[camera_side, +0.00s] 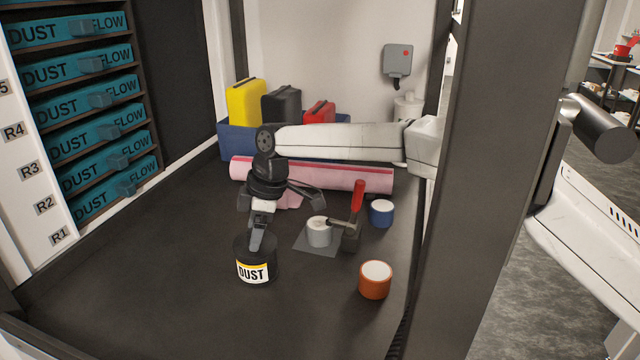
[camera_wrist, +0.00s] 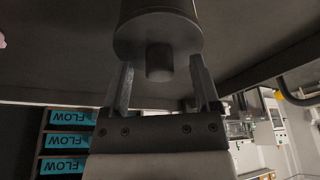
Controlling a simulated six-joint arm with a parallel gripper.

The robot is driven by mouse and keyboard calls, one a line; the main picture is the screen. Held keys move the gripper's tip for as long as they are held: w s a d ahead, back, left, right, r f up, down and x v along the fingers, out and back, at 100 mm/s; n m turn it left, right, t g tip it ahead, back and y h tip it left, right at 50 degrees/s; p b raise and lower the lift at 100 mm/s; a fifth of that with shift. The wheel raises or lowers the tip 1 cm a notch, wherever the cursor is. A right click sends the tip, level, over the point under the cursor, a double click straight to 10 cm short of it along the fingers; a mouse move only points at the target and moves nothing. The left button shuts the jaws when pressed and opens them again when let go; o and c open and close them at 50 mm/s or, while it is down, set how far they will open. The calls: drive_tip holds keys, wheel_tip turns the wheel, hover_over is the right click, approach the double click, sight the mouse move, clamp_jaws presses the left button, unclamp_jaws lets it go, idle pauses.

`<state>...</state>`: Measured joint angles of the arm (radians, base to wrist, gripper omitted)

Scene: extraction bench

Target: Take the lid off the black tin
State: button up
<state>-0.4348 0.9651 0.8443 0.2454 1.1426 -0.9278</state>
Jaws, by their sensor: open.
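The black tin (camera_side: 257,274) with a white and yellow DUST label stands upright on the dark bench, left of the middle. In the wrist view its round lid (camera_wrist: 128,42) sits on the tin, with a short dark knob (camera_wrist: 159,62) sticking out from it. My gripper (camera_side: 257,244) points down over the tin's top. It is open; in the wrist view its two fingers (camera_wrist: 159,75) stand on either side of the knob, with a gap visible on each side. In the side view the fingers hide most of the lid and the knob.
A toggle clamp with a red handle (camera_side: 357,196) stands to the right by a white-topped grey pot (camera_side: 319,232). An orange jar (camera_side: 375,281) and a blue jar (camera_side: 382,214) stand further right. A pink roll (camera_side: 330,178) lies behind. The bench left of the tin is clear.

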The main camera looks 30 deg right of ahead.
idle(0.5)
clamp_jaws()
drive_tip(key=shift+r, duration=0.15)
wheel_tip(320, 180, up, 10)
idle(0.8)
idle(0.5)
